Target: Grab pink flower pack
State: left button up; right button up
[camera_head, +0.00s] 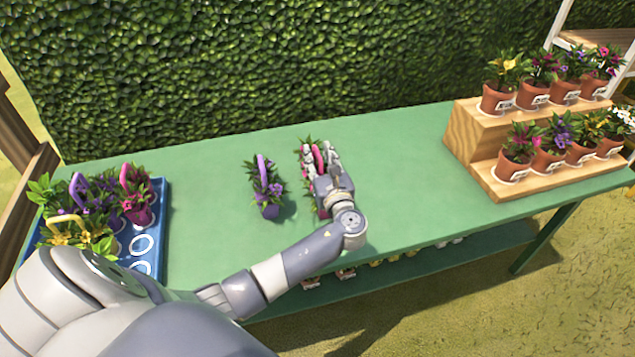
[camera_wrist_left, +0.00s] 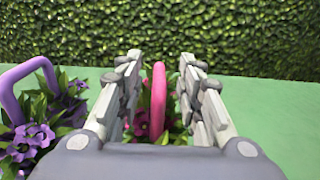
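The pink flower pack (camera_head: 305,150) has a pink handle and green leaves and stands on the green table, partly hidden behind my left gripper. In the left wrist view its pink handle (camera_wrist_left: 158,100) stands upright between the two fingers. My left gripper (camera_head: 320,160) is open around the handle, with a gap visible on each side of it. It also shows in the left wrist view (camera_wrist_left: 158,90). The purple flower pack (camera_head: 268,187) stands just left of it; its purple handle (camera_wrist_left: 30,75) shows in the left wrist view. My right gripper is not in view.
A blue tray (camera_head: 155,215) with several flower packs and some empty round slots is at the left end of the table (camera_head: 390,140). A wooden stepped stand (camera_head: 470,135) with several potted flowers is at the right. A hedge (camera_head: 250,70) runs behind. Table right of the gripper is clear.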

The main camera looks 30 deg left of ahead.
pick_arm(q)
jog(key=shift+w+a, duration=0.4)
jog(key=shift+a, duration=0.15)
jog(key=shift+d, duration=0.1)
grip_shut()
jog(key=shift+r, duration=0.1)
